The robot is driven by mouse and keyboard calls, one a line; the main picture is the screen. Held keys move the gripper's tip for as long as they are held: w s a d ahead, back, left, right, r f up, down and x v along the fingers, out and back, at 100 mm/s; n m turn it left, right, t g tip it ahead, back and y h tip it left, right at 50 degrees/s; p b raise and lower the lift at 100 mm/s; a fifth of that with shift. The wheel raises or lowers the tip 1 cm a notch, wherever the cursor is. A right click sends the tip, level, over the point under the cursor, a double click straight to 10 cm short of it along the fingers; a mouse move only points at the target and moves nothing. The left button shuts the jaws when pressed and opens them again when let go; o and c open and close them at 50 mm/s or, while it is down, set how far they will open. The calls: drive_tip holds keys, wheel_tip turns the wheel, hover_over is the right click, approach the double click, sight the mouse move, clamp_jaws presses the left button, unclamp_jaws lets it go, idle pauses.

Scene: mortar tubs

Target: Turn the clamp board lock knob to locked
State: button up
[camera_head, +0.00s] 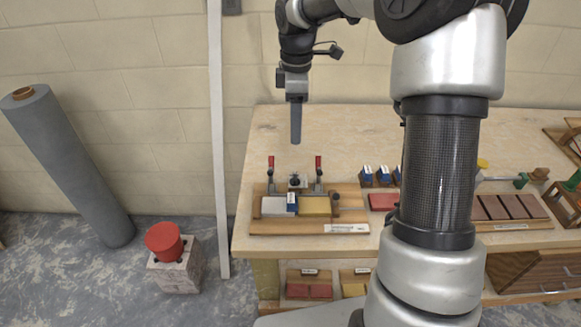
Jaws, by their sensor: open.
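The clamp board (262,227), a wooden board with a white label at its front edge, lies on the left part of the workbench. It bears a grey block (273,207), a yellow block (315,207) and a small blue-and-white block between them. Two red-handled clamps (271,162) (318,163) stand upright at its back. A small dark knob (295,180) sits on a pale plate between the clamps; its setting is too small to read. My gripper (295,140) is open and empty, pointing down above and behind the board, its fingers seen edge-on.
The workbench top (350,125) is clear behind the board. Blue blocks (366,174) and a red block (383,201) stand to its right. My arm hides part of the bench. A white post (217,150) stands left of the bench, near a red tub (164,242).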

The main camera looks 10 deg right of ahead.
sight(295, 176)
wheel_tip(295, 176, down, 17)
drive_tip(key=shift+r+b, duration=0.15)
drive_tip(key=shift+b, duration=0.4)
drive_tip(key=c, duration=1.1)
